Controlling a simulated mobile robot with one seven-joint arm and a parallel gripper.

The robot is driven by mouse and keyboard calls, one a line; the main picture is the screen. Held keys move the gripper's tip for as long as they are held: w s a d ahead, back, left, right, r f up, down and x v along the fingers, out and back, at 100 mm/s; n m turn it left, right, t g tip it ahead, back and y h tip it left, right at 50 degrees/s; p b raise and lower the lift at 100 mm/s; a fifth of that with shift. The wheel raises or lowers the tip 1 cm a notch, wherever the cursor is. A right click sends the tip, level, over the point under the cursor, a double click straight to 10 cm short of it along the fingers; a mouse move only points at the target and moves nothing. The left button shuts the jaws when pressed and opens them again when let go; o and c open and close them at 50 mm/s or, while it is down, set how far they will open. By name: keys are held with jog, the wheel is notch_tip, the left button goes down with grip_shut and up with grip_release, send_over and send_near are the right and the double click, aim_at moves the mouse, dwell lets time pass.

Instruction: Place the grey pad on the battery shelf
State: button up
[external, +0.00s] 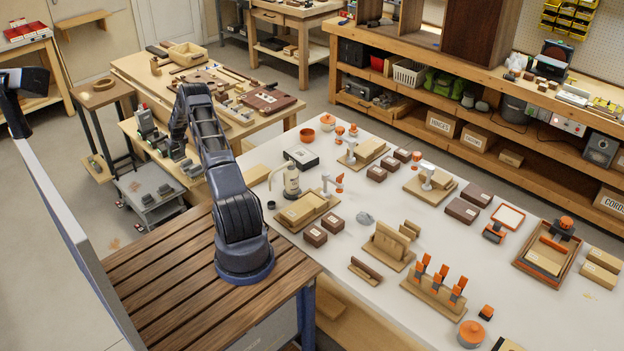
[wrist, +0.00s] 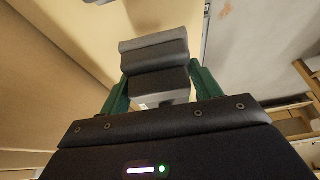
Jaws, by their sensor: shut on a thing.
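In the wrist view, my gripper (wrist: 158,82) has its green fingers closed on the two sides of a block-like grey pad (wrist: 154,48). The pad has lighter and darker grey faces and a pale piece at its lower edge. In the external view, my arm bends over to the far side of its base, and its end (external: 178,132) is near the front edge of the wooden workbench. The pad cannot be made out there. A low grey cart (external: 133,184) with several dark items stands below that bench edge. I cannot tell which surface is the battery shelf.
The wooden workbench (external: 128,68) holds several tools and grey-and-dark devices close to my arm's end. A small wooden stand (external: 103,97) is to its left. The white table (external: 345,272) at right is crowded with blocks and holders. Grey floor is open at left.

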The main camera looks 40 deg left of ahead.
aim_at(178, 157)
jog(key=shift+f, duration=1.7)
jog(key=shift+f, duration=0.1)
jog(key=o, duration=1)
jog(key=v, duration=1.2)
